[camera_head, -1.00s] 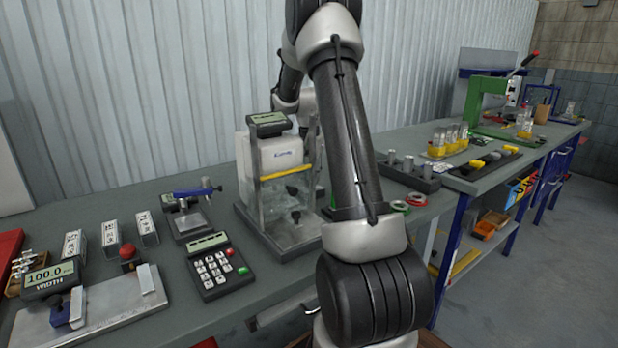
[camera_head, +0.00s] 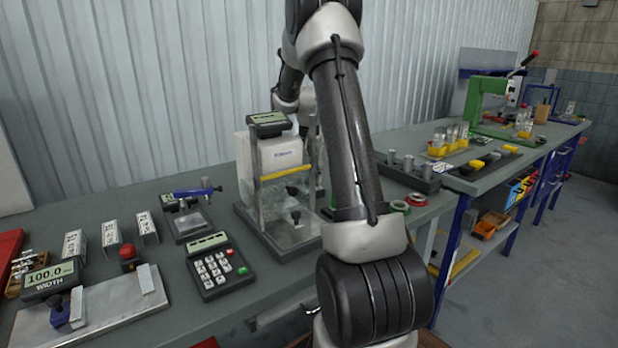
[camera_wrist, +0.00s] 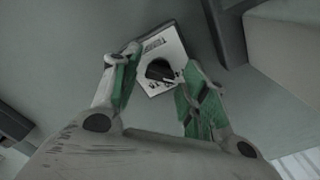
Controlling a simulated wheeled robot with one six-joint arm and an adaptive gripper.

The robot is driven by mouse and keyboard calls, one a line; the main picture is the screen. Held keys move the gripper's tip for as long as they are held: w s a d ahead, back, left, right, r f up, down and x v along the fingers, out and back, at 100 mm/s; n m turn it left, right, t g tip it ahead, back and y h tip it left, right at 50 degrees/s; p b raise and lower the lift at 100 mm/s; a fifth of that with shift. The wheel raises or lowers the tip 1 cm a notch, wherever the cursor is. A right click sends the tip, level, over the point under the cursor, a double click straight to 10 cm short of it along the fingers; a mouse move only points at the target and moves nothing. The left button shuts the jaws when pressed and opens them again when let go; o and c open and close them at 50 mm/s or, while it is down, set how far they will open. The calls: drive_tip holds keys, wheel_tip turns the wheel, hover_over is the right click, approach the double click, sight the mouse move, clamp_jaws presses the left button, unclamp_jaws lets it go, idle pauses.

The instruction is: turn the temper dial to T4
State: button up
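In the wrist view the temper dial is a dark round knob (camera_wrist: 160,70) on a small white plate (camera_wrist: 175,47) with printed marks, set on a grey surface. The print is too small and blurred to read, so I cannot tell the dial's setting. My gripper (camera_wrist: 160,66) has its two green-padded fingers apart, one on each side of the knob as seen from the wrist. A gap shows between the knob and each finger, and I cannot tell the height above it. In the head view my arm hides the gripper, and I cannot make out the dial.
A clear-walled machine (camera_head: 276,165) stands left of my arm on the bench (camera_head: 140,195). A keypad (camera_head: 218,268) and a width gauge (camera_head: 50,278) are nearer at left. Rings (camera_head: 400,206) and a block with metal cylinders (camera_head: 408,178) are right of my arm.

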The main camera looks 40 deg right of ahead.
idle(0.3)
wheel_tip(320, 180, up, 12)
idle(0.4)
idle(0.4)
